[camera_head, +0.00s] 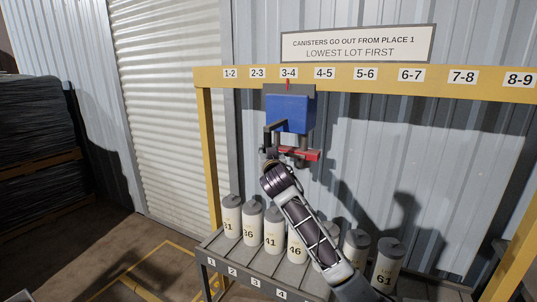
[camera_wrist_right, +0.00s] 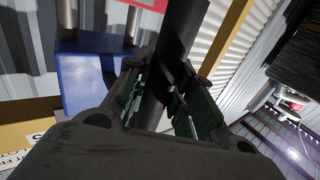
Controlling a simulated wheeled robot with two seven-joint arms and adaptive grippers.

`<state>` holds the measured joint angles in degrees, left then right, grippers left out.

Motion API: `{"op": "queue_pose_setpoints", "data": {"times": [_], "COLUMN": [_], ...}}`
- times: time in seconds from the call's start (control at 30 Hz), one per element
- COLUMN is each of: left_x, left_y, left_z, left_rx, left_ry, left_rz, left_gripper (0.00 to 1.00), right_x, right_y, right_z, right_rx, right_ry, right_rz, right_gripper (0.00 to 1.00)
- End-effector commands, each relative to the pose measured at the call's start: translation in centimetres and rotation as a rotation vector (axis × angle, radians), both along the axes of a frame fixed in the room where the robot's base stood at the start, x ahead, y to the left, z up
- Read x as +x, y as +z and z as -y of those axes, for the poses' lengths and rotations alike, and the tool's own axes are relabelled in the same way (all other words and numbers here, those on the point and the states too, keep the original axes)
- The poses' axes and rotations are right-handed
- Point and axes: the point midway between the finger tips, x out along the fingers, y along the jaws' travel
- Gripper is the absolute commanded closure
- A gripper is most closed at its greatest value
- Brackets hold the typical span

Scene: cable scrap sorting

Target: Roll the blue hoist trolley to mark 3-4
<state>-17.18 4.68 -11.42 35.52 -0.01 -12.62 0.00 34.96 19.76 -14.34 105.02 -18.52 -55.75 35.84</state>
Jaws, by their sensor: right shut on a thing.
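The blue hoist trolley (camera_head: 290,112) hangs under the yellow beam (camera_head: 420,78). Its red pointer (camera_head: 288,85) stands below the 3-4 label (camera_head: 289,73). A red part (camera_head: 308,154) hangs below the blue body. My right gripper (camera_head: 270,153) is at the lower left of the trolley, shut on its black handle (camera_head: 273,129). In the right wrist view the dark handle (camera_wrist_right: 183,45) runs between the gripper's fingers (camera_wrist_right: 168,103), with the blue body (camera_wrist_right: 85,78) beside it. My left gripper is in no view.
Several numbered canisters (camera_head: 274,230) stand on the grey rack (camera_head: 240,262) below, partly hidden by my right arm. A sign (camera_head: 357,46) above the beam reads lowest lot first. A dark wrapped stack (camera_head: 40,125) stands far left.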

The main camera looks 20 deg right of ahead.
Motion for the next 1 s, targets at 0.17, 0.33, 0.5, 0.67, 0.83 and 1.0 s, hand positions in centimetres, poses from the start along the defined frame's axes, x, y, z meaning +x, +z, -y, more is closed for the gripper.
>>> {"op": "queue_pose_setpoints", "data": {"times": [0.17, 0.33, 0.5, 0.67, 0.83, 1.0], "left_x": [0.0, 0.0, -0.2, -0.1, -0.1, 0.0], "left_y": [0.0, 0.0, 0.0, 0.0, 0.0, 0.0], "left_z": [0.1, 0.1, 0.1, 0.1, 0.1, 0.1], "left_rx": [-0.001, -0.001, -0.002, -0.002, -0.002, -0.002], "left_ry": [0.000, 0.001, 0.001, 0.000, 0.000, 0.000], "left_rz": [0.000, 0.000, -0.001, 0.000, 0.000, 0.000], "left_gripper": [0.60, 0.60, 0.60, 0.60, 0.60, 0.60], "right_x": [0.0, 0.0, 0.0, -0.3, -1.1, -2.5], "right_y": [0.0, 0.0, 0.0, 0.0, -0.1, 0.0], "right_z": [0.1, 0.0, 0.0, -0.1, -0.4, -0.7], "right_rx": [-0.001, 0.000, 0.000, 0.000, 0.000, 0.001], "right_ry": [-0.001, 0.000, 0.000, 0.000, 0.001, 0.001], "right_rz": [0.001, 0.001, 0.000, 0.000, 0.000, 0.000], "right_gripper": [0.57, 0.54, 0.54, 0.54, 0.54, 0.54]}}
